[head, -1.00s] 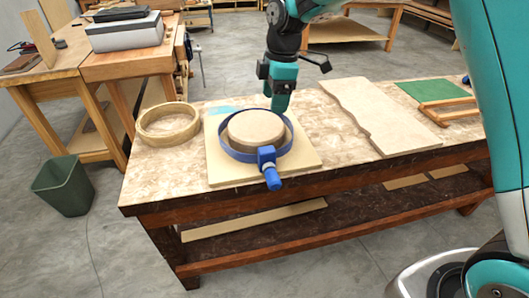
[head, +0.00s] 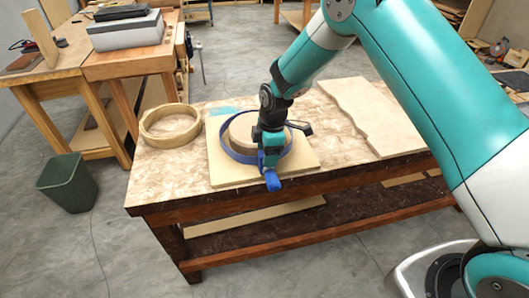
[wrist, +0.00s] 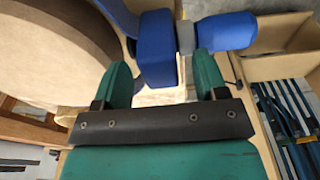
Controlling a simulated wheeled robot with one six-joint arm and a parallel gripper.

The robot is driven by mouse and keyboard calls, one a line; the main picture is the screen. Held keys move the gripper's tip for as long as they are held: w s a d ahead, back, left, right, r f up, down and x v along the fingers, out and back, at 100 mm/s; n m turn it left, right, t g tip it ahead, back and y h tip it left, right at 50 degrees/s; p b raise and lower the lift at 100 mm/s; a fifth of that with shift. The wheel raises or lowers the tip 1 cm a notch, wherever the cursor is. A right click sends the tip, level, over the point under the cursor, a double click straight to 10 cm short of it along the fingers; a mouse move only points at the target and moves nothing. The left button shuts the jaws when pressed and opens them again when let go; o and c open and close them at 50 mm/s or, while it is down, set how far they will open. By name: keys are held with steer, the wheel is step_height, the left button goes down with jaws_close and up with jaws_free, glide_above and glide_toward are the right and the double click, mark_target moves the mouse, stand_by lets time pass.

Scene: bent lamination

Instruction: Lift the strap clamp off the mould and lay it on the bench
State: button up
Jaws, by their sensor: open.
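The strap clamp is a blue band (head: 230,153) that lies around the round beige mould (head: 240,130) on a square board (head: 300,168). Its blue buckle and handle (head: 273,183) stick out at the front. My gripper (head: 268,160) is over the front of the band, at the buckle, and hides part of it and of the mould. In the wrist view my gripper (wrist: 162,68) is open, with the blue buckle (wrist: 155,50) in line with the gap between its fingers. I cannot tell whether the fingers touch it. The mould's curved side (wrist: 50,45) shows at left.
A wooden ring (head: 170,125) lies on the bench (head: 165,175) left of the board. A wavy-edged plank (head: 370,110) lies to the right. Bare bench top shows at the front left. A green bin (head: 68,183) stands on the floor.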

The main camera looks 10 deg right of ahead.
steer(key=shift+f, duration=0.4)
steer(key=c, duration=1)
steer(key=shift+o, duration=0.2)
steer(key=shift+r, duration=0.1)
step_height(320, 180, up, 29)
steer(key=p, duration=0.3)
steer(key=shift+p, duration=0.4)
